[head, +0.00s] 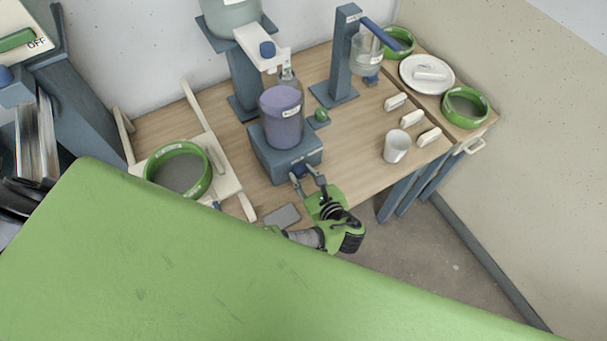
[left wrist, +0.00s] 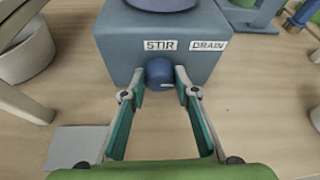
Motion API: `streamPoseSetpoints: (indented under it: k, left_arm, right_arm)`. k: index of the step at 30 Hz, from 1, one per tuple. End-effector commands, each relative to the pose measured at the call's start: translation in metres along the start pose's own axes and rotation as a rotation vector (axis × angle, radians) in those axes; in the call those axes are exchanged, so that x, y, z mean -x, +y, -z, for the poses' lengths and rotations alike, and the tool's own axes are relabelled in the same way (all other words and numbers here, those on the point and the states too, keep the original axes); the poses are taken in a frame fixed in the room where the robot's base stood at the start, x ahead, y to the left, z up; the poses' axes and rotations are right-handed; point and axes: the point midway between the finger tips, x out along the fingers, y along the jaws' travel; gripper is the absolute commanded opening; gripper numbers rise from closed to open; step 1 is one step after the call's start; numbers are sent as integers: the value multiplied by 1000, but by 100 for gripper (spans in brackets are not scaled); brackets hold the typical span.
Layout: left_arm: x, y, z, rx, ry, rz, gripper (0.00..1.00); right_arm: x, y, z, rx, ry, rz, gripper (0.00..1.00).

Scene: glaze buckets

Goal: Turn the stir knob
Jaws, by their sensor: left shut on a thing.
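The stir knob (left wrist: 160,72) is a round dark blue knob with a light pointer mark. It sits on the front face of the blue-grey stirrer base (head: 285,156), under a label reading STIR (left wrist: 160,45). My left gripper (head: 307,177) is at the knob, with one fingertip on each side of it, shut on it. In the left wrist view the fingers (left wrist: 160,78) flank the knob, and its pointer mark points right. A purple bucket (head: 282,115) stands on the base. My right gripper is not in view.
A DRAIN label (left wrist: 209,45) is right of STIR. A grey plate (head: 282,216) lies on the table before the base. A white cup (head: 396,147), several white blocks (head: 411,118) and green-rimmed sieves (head: 465,107) stand right. Another sieve (head: 179,147) rests on a wooden frame at left.

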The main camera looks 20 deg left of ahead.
Motion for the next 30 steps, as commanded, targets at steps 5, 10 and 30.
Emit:
streamPoseSetpoints:
  k: [5, 10, 30]
  left_arm:
    - [0, 0, 1, -1, 2, 0, 7]
    - [0, 0, 1, 0, 2, 0, 45]
    - [57, 0, 2, 2, 5, 1, 45]
  right_arm:
    - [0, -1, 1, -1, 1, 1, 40]
    - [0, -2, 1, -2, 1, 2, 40]
    - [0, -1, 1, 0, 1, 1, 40]
